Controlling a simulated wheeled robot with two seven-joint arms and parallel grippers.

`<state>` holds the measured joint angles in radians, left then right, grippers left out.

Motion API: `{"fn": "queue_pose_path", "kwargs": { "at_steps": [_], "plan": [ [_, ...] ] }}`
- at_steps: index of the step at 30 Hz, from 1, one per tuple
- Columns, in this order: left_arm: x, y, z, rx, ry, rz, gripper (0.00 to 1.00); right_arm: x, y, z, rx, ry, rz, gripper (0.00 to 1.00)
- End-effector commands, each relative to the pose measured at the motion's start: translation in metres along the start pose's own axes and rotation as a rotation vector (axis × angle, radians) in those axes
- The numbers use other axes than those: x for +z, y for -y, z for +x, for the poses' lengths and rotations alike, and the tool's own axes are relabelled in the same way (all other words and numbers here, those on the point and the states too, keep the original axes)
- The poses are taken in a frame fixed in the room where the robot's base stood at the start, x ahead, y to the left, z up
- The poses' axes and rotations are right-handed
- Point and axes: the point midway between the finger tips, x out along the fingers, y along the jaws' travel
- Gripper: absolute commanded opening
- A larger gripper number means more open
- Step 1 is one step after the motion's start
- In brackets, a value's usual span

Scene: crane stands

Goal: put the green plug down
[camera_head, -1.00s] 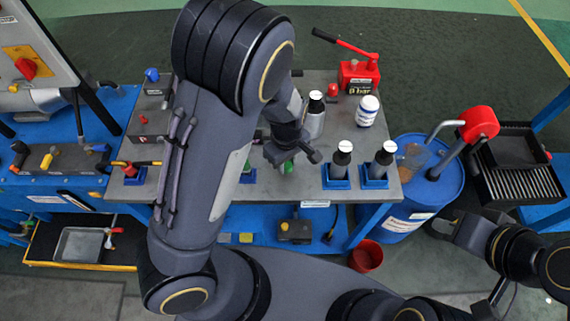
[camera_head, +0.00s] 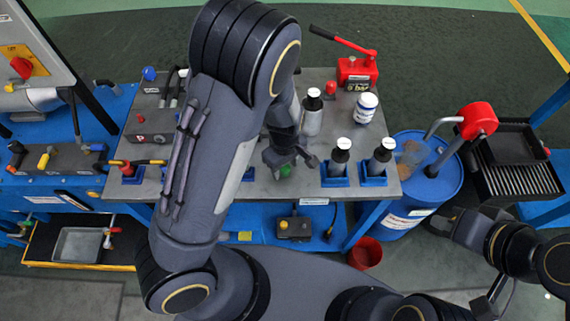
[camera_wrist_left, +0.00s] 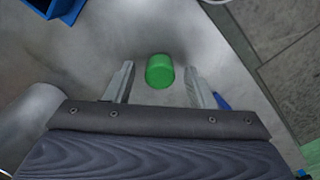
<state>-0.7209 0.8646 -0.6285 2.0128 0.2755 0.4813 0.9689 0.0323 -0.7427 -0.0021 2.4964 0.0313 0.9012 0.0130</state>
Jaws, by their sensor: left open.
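The green plug (camera_head: 286,171) is on the grey bench top (camera_head: 262,188), near its front edge. In the left wrist view the plug (camera_wrist_left: 160,71) lies between the two spread fingers, with a gap on either side. My left gripper (camera_head: 290,162) is open just above and around it. In the head view, the gripper and arm hide part of the plug and the bench to its left. My right gripper (camera_head: 443,226) is at the right, away from the bench and near the blue drum; its fingers are not clear.
Two dark bottles (camera_head: 340,152) (camera_head: 380,158) stand in blue holders right of the plug. A grey bottle (camera_head: 312,115), a white jar (camera_head: 366,107) and a red hand pump (camera_head: 356,72) stand behind. A blue drum (camera_head: 425,190) is beyond the bench's right end.

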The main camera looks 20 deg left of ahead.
Motion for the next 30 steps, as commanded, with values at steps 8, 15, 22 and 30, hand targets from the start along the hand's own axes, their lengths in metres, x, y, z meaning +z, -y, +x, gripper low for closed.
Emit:
{"fn": "queue_pose_path", "kwargs": {
  "at_steps": [8, 15, 22, 30],
  "plan": [
    [0.000, -0.002, -0.026, 0.006, -0.002, 0.002, 0.49, -0.001, 0.001, -0.003, 0.000, 0.000, 0.000, 0.00],
    [0.000, -0.001, -0.080, 0.006, -0.001, 0.002, 0.49, -0.003, 0.003, -0.006, 0.000, 0.000, 0.000, 0.00],
    [0.000, -0.001, -0.114, 0.003, -0.001, 0.002, 0.49, -0.004, 0.003, -0.007, 0.000, 0.000, 0.000, 0.00],
    [0.000, 0.001, -0.124, 0.003, 0.006, 0.001, 0.49, -0.004, 0.004, -0.008, 0.000, 0.000, 0.000, 0.00]
  ]
}}
